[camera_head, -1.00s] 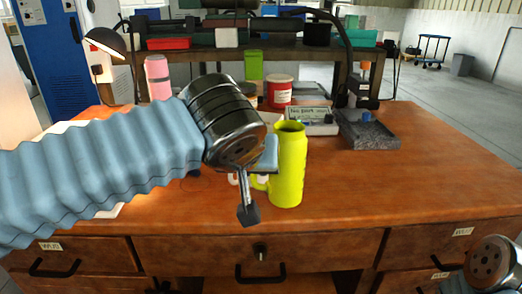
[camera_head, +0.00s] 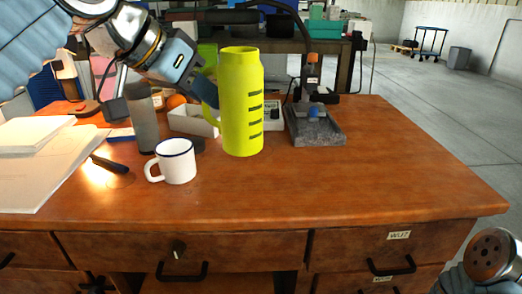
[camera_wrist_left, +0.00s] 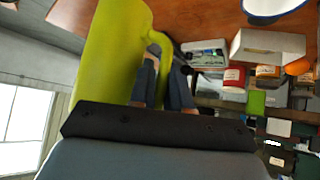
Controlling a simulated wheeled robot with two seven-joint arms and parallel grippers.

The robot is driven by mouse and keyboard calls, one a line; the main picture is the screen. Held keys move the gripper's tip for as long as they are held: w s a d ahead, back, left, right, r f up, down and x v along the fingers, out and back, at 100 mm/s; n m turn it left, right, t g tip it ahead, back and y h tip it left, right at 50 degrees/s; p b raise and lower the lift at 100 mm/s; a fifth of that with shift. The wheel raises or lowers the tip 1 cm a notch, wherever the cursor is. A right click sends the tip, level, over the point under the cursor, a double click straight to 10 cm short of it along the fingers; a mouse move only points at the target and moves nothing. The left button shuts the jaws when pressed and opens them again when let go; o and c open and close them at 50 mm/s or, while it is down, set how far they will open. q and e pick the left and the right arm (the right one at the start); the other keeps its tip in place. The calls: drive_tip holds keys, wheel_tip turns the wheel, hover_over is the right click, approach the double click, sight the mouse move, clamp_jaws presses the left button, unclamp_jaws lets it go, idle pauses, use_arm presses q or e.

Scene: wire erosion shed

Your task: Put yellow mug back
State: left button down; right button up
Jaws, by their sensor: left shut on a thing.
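The tall yellow-green mug (camera_head: 242,105) is upright above or on the middle of the wooden desk in the head view; I cannot tell if its base touches the wood. My left gripper (camera_head: 207,92) comes from the upper left and is shut on the mug's handle side. In the left wrist view the mug (camera_wrist_left: 112,50) fills the upper left, and the gripper fingers (camera_wrist_left: 163,85) close around its handle. The fingertips are partly hidden behind the mug in the head view. My right gripper is not seen; only part of that arm shows at lower right.
A white mug with a blue rim (camera_head: 175,163) stands left of the yellow mug. A grey stone stand (camera_head: 315,128) is to the right. The desk's front right is clear.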

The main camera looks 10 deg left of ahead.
use_arm(q)
drive_tip(key=shift+w+a+f+b, duration=0.2)
drive_tip(key=shift+w+f+b, duration=0.05)
drive_tip(key=shift+w+f, duration=1.9)
drive_tip(key=shift+w+a+f+b, duration=0.15)
drive_tip(key=shift+w+f+b, duration=0.15)
drive_tip(key=shift+w+f, duration=1.85)
drive_tip(key=shift+w+a+f+b, duration=0.2)
drive_tip(key=shift+w+f+b, duration=0.05)
drive_tip(key=shift+w+f, duration=1.85)
drive_tip(key=shift+w+r, duration=0.1)
drive_tip(key=c, duration=1.1)
unclamp_jaws()
